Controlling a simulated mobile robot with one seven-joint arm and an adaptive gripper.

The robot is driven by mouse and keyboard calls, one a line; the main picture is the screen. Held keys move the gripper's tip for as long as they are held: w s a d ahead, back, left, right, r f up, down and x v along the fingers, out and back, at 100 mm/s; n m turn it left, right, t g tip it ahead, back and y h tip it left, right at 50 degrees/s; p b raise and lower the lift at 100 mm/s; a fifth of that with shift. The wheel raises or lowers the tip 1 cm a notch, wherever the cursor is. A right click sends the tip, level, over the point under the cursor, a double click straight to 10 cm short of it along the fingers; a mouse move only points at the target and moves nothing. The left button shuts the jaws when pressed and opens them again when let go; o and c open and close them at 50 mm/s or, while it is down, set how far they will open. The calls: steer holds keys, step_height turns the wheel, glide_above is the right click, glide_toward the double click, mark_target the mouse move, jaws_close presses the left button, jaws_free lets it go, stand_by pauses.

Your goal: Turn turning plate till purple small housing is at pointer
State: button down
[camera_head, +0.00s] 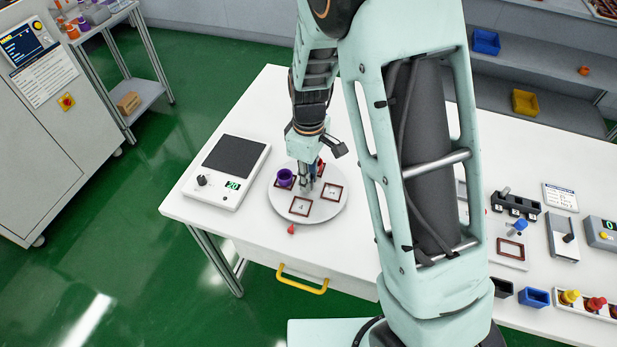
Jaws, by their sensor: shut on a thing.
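The round pale turning plate (325,212) lies on the white table with brown-red square frames on it. The purple small housing (285,177) stands upright on the plate's left, back part. The red pointer (291,229) is on the table at the plate's front edge, apart from the purple housing. An empty frame marked 4 (301,206) is the one nearest the pointer. My gripper (307,187) points down at the plate's middle, shut on what seems to be its central knob, mostly hidden by the fingers. A red and blue thing (321,167) shows partly behind the gripper.
A scale (228,172) reading 20 stands left of the plate. My arm hides the table to the right. Beyond it are a black rack (515,205), a blue bin (534,297) and a tray with coloured pieces (583,304). A yellow drawer handle (301,279) is below the front edge.

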steer(key=shift+n+b, duration=1.15)
steer(key=shift+n, duration=1.05)
steer(key=shift+r+n, duration=0.1)
steer(key=shift+n, duration=2.3)
steer(key=shift+w+r+n+p, duration=0.1)
steer(key=shift+n+p, duration=1.35)
steer(key=shift+n, duration=0.95)
steer(key=shift+n+p, duration=0.7)
steer(key=shift+n, duration=0.4)
steer(key=shift+a+n+p, duration=0.1)
steer(key=shift+n+p, duration=0.3)
steer(key=shift+n, duration=0.2)
steer(key=c, duration=2)
jaws_free()
steer(key=shift+c, duration=0.2)
